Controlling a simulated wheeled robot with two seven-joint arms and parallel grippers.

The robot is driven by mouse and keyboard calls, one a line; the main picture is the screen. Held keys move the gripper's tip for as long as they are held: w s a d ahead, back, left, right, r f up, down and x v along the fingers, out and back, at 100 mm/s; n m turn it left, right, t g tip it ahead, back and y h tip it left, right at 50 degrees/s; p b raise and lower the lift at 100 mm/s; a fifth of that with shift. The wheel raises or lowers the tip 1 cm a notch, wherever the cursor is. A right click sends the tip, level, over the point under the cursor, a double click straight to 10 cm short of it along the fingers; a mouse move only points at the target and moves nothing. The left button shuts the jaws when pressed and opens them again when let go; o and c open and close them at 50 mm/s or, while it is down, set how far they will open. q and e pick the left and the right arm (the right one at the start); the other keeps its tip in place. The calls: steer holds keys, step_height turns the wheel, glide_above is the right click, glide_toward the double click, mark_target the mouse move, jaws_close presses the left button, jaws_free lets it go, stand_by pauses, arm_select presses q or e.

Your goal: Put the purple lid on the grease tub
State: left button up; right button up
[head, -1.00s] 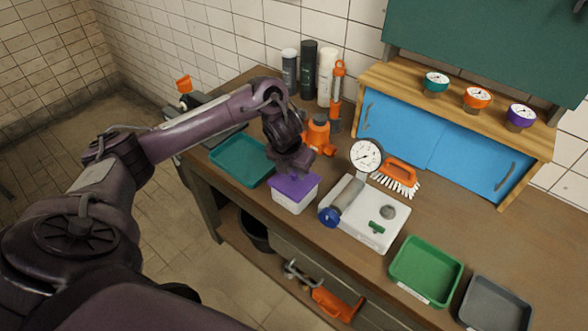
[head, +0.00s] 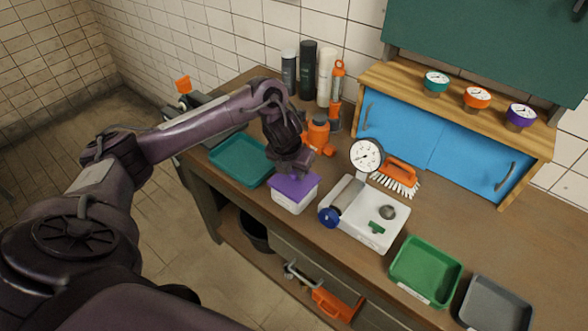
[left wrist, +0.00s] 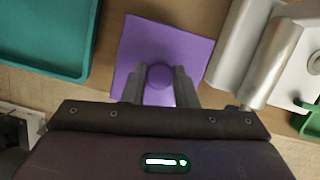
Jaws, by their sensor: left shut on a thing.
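The purple lid (head: 294,186) lies over the top of the white grease tub (head: 294,202) near the front edge of the workbench. In the left wrist view the lid (left wrist: 190,50) is a purple square with a round knob in its middle. My left gripper (head: 293,172) is above the lid, and its two fingers (left wrist: 158,82) are shut on the knob. The lid looks about level on the tub; whether it sits fully down on the rim I cannot tell. My right gripper is not in view.
A teal tray (head: 240,160) lies left of the tub. A green tray (head: 427,270) and a grey tray (head: 495,303) lie farther right.

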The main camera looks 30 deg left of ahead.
arm_select(q)
steer(key=shift+f+b, duration=0.4)
steer(key=shift+f, duration=0.05)
stand_by(0.3)
steer(key=o, duration=1)
steer(key=shift+o, duration=0.5)
steer(key=o, duration=0.4)
steer(key=shift+r, duration=0.1)
steer(key=shift+r+p, duration=2.95)
steer(key=shift+r, duration=0.5)
